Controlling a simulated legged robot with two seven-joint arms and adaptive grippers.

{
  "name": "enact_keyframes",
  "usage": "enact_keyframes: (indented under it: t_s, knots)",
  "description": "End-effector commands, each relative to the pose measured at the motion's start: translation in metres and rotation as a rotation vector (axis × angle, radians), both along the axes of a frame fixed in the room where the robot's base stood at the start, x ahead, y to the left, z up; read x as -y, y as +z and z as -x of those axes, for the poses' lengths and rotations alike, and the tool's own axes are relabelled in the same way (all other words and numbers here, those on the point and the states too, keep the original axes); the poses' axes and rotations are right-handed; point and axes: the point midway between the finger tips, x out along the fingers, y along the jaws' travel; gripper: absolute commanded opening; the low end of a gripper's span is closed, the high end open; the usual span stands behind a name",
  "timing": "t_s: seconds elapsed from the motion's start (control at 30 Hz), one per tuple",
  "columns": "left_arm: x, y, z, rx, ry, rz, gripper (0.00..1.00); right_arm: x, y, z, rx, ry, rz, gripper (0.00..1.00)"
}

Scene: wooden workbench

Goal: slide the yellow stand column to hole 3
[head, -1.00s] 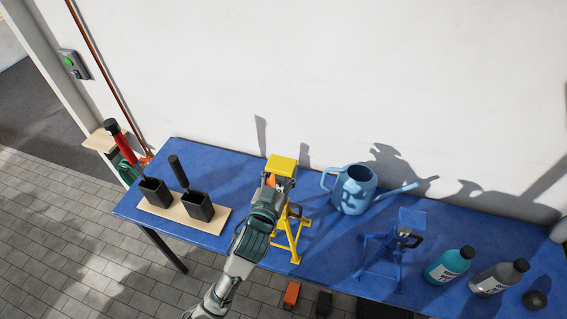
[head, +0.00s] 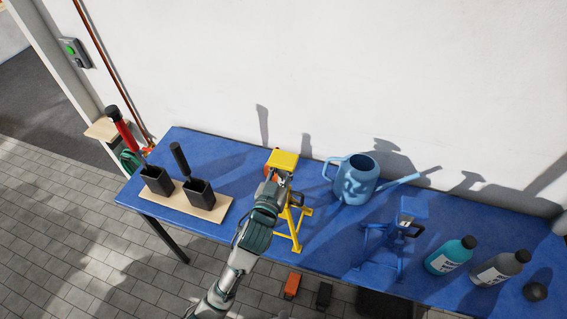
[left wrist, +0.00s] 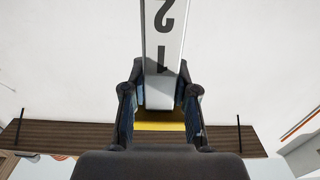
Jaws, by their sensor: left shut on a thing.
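The yellow stand (head: 284,160) is on the blue bench, with its flat yellow top and splayed yellow legs showing in the head view. My left gripper (head: 277,178) is at its upper part, just under the top, and hides much of the column. In the left wrist view, my left gripper (left wrist: 160,95) has a finger on each side of a light grey column face (left wrist: 164,45) marked 2 and 1, and is shut on it. A yellow edge (left wrist: 160,126) shows below. Hole 3 cannot be made out. My right gripper is not in view.
A blue stand (head: 408,207) and a blue watering can (head: 358,182) are to the right, with teal (head: 450,256) and grey bottles (head: 500,268) farther right. Black holders on a wooden board (head: 222,205) are to the left. A white wall is behind.

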Motion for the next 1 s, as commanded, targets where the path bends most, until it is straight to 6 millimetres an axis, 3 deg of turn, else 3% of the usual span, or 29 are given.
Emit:
enact_keyframes:
  t_s: [0.2, 0.23, 0.3, 0.33, 0.67, 1.0]
  knots:
    - [0.000, 0.003, 0.000, 0.003, 0.000, 0.000, 0.00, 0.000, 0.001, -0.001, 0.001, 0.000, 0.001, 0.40]
    - [0.000, 0.003, 0.000, 0.004, 0.000, 0.000, 0.33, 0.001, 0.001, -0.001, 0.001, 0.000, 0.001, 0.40]
    - [0.000, 0.003, 0.001, 0.004, 0.000, 0.001, 0.50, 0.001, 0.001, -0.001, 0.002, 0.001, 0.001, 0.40]
    - [0.000, 0.003, 0.001, 0.004, 0.000, 0.001, 0.54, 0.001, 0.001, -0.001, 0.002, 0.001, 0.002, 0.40]
    - [-0.001, 0.002, 0.003, 0.002, -0.001, 0.001, 0.54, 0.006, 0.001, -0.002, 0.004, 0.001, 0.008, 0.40]
    - [-0.017, 0.001, 0.055, 0.001, -0.001, 0.001, 0.54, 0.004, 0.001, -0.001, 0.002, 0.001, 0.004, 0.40]
